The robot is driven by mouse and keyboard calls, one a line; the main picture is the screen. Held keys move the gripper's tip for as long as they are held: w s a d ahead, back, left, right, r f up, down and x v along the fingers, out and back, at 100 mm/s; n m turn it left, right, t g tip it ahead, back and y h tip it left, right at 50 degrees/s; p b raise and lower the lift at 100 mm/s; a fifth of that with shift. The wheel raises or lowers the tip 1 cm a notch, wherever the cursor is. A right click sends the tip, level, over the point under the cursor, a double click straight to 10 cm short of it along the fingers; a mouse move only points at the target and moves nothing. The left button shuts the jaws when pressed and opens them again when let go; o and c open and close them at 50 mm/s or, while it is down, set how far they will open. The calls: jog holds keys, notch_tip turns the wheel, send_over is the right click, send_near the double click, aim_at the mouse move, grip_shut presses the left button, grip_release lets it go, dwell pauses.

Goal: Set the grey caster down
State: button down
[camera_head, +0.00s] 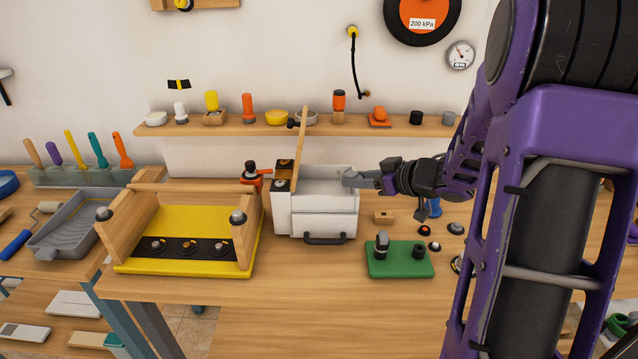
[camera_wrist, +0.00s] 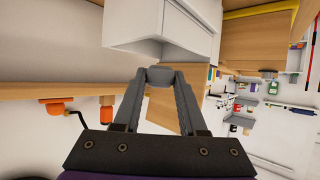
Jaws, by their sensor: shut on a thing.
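My gripper (camera_head: 358,179) comes in from the right, its fingertips just above the right part of a white open-topped box (camera_head: 325,223). In the wrist view, the two grey fingers (camera_wrist: 160,82) close on a small grey piece (camera_wrist: 160,75), which I take to be the grey caster. Its shape is mostly hidden by the fingers, and I cannot make out a wheel. In the wrist view, the white box (camera_wrist: 165,32) is close beyond the fingertips. I cannot tell whether the held piece touches it.
A wooden board (camera_head: 300,148) stands up at the box's left. A yellow-based wooden frame (camera_head: 190,256) is further left. A green block (camera_head: 400,262) and small dark parts (camera_head: 424,230) lie to the right. A shelf (camera_head: 225,128) of knobs runs behind. The bench front is clear.

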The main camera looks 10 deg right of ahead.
send_over(319, 190)
jog(key=shift+s+f, duration=0.2)
jog(key=shift+f, duration=0.55)
notch_tip(319, 190, down, 5)
jog(key=shift+d+f+b, duration=0.1)
jog(key=shift+b, duration=0.7)
jog(key=shift+w+f, duration=0.15)
jog(key=shift+f, duration=0.1)
